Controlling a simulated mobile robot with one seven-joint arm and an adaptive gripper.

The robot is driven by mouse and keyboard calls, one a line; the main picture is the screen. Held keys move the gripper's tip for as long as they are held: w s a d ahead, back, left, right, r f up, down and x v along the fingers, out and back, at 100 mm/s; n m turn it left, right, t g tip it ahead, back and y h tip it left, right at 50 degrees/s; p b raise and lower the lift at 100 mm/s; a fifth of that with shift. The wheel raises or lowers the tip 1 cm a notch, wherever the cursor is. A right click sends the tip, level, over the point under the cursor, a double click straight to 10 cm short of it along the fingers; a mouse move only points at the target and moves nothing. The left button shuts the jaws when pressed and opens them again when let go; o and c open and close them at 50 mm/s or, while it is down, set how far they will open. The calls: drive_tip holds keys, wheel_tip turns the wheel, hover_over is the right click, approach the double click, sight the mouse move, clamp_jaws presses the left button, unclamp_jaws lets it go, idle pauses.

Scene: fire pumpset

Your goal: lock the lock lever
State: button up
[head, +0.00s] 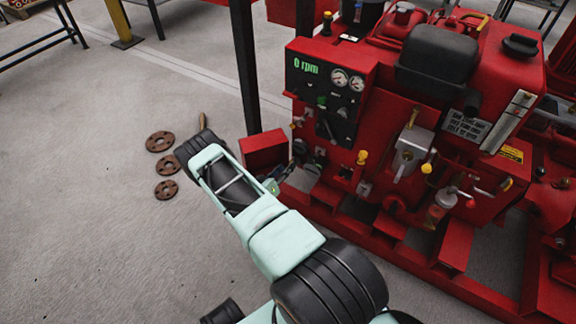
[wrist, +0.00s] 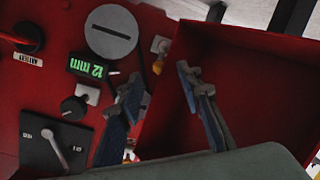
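My gripper (head: 277,182) is at the lower left corner of the red pumpset, largely hidden behind my arm in the head view. In the wrist view my gripper (wrist: 160,76) has its two blue-padded fingers apart, with nothing held between them. A small yellow-tipped lever (wrist: 158,64) on a pale plate shows beyond the fingertips, near the gap. A grey lever (wrist: 61,146) on a dark square plate is at the lower left of the wrist view. I cannot tell for sure which is the lock lever. Contact between fingers and levers is not visible.
A red open box (wrist: 235,95) lies right of the fingers in the wrist view. A green "12 mm" display (wrist: 92,68), a round grey disc (wrist: 111,31) and a black knob (wrist: 73,108) are on the panel. Rusty flanges (head: 166,189) lie on open floor.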

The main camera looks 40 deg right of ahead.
drive_tip(key=v, duration=0.8)
drive_tip(key=shift+a, duration=0.35)
drive_tip(key=shift+r, duration=0.1)
